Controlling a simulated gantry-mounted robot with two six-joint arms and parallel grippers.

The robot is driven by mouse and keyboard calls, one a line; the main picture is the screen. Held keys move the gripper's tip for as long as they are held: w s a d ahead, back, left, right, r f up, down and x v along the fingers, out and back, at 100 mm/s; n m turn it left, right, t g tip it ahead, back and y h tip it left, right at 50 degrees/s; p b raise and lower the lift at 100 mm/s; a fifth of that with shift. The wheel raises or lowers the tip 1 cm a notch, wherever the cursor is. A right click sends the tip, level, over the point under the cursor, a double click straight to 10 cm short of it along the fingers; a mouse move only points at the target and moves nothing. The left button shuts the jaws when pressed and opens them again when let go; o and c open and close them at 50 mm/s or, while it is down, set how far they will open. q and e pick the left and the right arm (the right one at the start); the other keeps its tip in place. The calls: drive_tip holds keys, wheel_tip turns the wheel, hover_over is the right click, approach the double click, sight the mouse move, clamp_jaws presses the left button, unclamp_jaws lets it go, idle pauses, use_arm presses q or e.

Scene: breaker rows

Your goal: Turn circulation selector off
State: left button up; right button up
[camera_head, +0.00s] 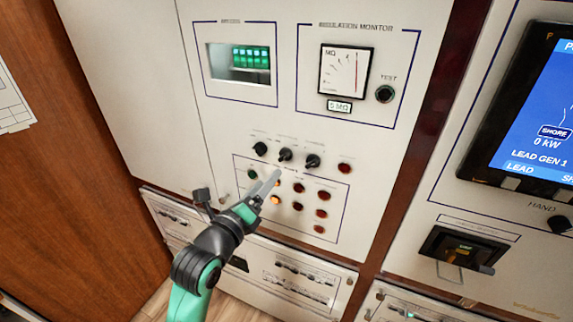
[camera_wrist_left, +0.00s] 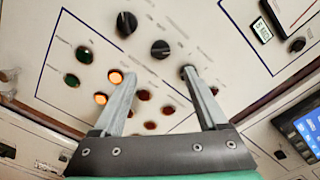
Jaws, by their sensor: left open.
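Three black rotary selector knobs sit in a row on the cream panel: a left one (camera_head: 260,148), a middle one (camera_head: 285,155) and a right one (camera_head: 313,160). Their labels are too blurred to tell which is the circulation selector. In the left wrist view the left knob (camera_wrist_left: 127,23) and middle knob (camera_wrist_left: 160,49) show clear of my fingers. The right knob (camera_wrist_left: 186,71) is partly hidden by a fingertip. My left gripper (camera_head: 275,176) is open and empty, just below the knob row in the head view. My right gripper is not in view.
Below the knobs are several red lamps (camera_head: 323,195), a lit orange lamp (camera_head: 275,199) and a green one (camera_head: 252,174). A meter (camera_head: 344,72) and a green-lit display (camera_head: 240,62) sit above. A blue screen (camera_head: 535,110) is at the right.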

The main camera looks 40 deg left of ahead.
sight(283, 160)
use_arm(q)
drive_tip(key=x, duration=0.9)
drive_tip(key=shift+w+a, duration=0.1)
drive_tip(key=shift+w, duration=0.3)
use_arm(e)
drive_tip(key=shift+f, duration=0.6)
use_arm(q)
clamp_jaws()
